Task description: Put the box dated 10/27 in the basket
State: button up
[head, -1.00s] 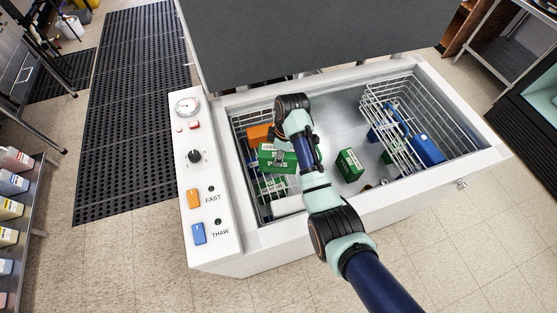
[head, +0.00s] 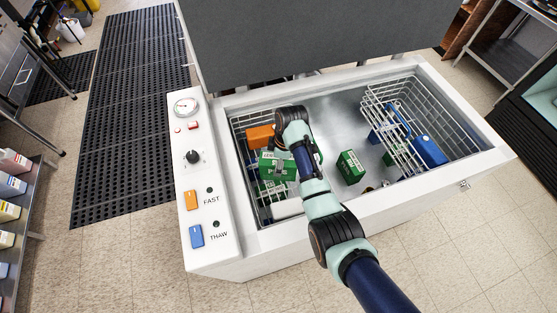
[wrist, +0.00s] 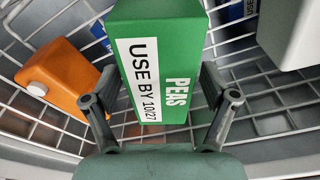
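The green peas box (wrist: 180,68) has a white label reading USE BY 10/27 in the wrist view. My gripper (wrist: 160,72) has its fingertips against the box's two sides, and the box is between them. In the head view the green box (head: 270,165) is under my gripper, over the left wire basket (head: 240,124) inside the white chest. The basket's wires (wrist: 65,120) show below the box in the wrist view. I cannot tell whether the box's underside touches anything.
An orange container (head: 260,137) is in the left basket, beside the box. Another green box (head: 350,167) stands on the chest floor. The right wire basket (head: 455,110) holds a blue container (head: 430,151). The chest's front wall (head: 400,197) and raised grey lid (head: 310,35) bound the space.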

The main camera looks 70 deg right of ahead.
notch_tip(320, 180, up, 12)
jog(key=s+p, duration=0.1)
jog(key=p, duration=0.3)
jog(key=shift+s+d+r+p, duration=0.15)
jog(key=shift+s+d+p, duration=0.15)
jog(key=shift+s+p, duration=0.05)
